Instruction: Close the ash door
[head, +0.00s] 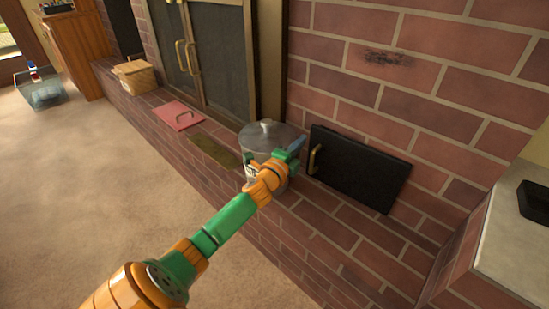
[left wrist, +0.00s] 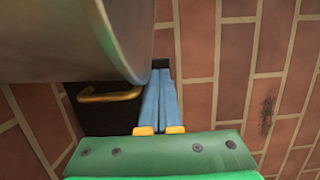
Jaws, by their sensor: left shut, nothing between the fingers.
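The ash door appears to be the black panel (head: 362,172) low on the brick wall, with a brass handle (head: 315,159) near its left edge. I cannot tell whether it stands slightly ajar. In the left wrist view, the dark door (left wrist: 105,117) and its handle (left wrist: 110,96) show left of the fingers, partly hidden by a large metal pot. My left gripper (head: 298,146) is shut and empty, between the pot and the door's upper left corner. Its blue fingers (left wrist: 160,95) lie together in the left wrist view; I cannot tell whether they touch the door. My right gripper is not in view.
The lidded metal pot (head: 268,137) stands on the brick hearth close to my left gripper. A pink panel with a handle (head: 178,115), an olive patch (head: 214,151) and a wicker basket (head: 135,78) lie farther left. The carpet (head: 90,190) is open.

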